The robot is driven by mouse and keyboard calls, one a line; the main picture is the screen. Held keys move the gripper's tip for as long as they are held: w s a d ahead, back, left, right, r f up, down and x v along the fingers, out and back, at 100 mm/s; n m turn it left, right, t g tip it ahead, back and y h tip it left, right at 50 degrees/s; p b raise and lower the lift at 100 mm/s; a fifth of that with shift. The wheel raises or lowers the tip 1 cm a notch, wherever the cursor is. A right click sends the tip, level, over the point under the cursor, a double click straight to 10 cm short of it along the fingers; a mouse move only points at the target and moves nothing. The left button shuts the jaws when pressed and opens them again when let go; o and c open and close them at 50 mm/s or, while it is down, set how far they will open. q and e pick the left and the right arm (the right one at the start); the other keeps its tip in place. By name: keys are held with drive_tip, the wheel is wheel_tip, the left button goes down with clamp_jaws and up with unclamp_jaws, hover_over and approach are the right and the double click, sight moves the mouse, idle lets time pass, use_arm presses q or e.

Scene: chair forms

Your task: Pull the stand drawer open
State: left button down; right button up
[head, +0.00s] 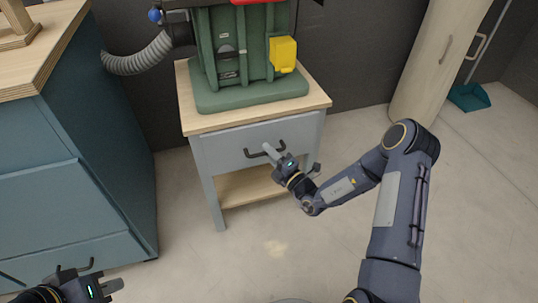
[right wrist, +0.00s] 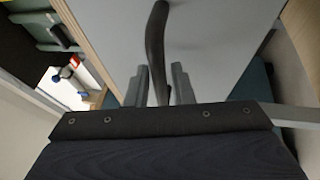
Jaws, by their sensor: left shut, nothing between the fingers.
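The stand drawer (head: 225,148) is a grey front under the wooden top of the stand, and it looks closed. Its dark bar handle (head: 252,154) crosses the middle of the front. My right gripper (head: 272,153) is at the handle. In the right wrist view the handle (right wrist: 156,45) runs between the two fingers of my right gripper (right wrist: 162,85), with small gaps on both sides, so the jaws look open around it. My left gripper (head: 114,286) is low at the left, shut and empty, away from the stand.
A green machine (head: 245,97) with a yellow box (head: 283,54) stands on the stand's top (head: 318,100). Floor before the stand is clear.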

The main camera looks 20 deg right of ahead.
drive_tip(key=shift+w, duration=0.1)
clamp_jaws()
idle(0.3)
